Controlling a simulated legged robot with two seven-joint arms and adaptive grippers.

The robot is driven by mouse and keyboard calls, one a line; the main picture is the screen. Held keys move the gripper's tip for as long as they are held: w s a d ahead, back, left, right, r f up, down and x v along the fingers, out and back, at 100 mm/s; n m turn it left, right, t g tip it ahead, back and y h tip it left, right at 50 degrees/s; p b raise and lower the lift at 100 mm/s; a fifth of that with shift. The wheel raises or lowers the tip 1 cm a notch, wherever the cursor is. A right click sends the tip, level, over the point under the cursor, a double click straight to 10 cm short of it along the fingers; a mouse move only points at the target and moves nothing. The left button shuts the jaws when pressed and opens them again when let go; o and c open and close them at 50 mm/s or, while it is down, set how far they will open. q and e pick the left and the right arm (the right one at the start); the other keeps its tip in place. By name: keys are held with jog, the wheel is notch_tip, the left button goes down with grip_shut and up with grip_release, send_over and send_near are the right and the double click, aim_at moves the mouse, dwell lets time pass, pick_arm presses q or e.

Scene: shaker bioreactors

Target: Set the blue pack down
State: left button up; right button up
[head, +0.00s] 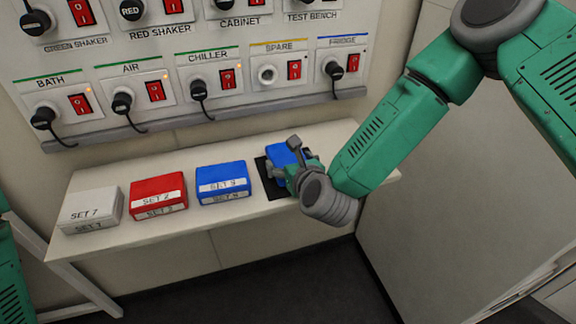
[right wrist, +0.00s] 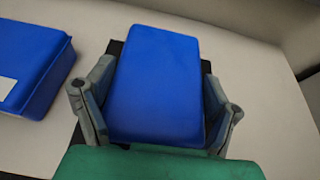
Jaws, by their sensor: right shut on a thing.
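The blue pack (right wrist: 156,85) is between the two fingers of my right gripper (right wrist: 158,108), which is shut on it. In the head view the blue pack (head: 281,153) is partly hidden by my right gripper (head: 292,168). The pack is over a black mat (head: 262,172) on the shelf, and the mat's dark edge shows around it. I cannot tell whether the pack's underside touches the mat. My left gripper is not in view; only green parts of my left arm show at the left edge.
A wall panel (head: 225,95) with red switches and plugged cords is behind. The shelf's right end is near my right arm.

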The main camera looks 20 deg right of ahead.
jog(key=shift+f, duration=0.6)
jog(key=shift+d, duration=0.25)
jog(key=o, duration=1.4)
jog(key=shift+o, duration=0.2)
jog(key=shift+s+a, duration=0.1)
jog(key=shift+s+r, duration=0.1)
jog(key=shift+s, duration=0.25)
jog(key=v, duration=1.1)
jog(key=shift+p, duration=0.3)
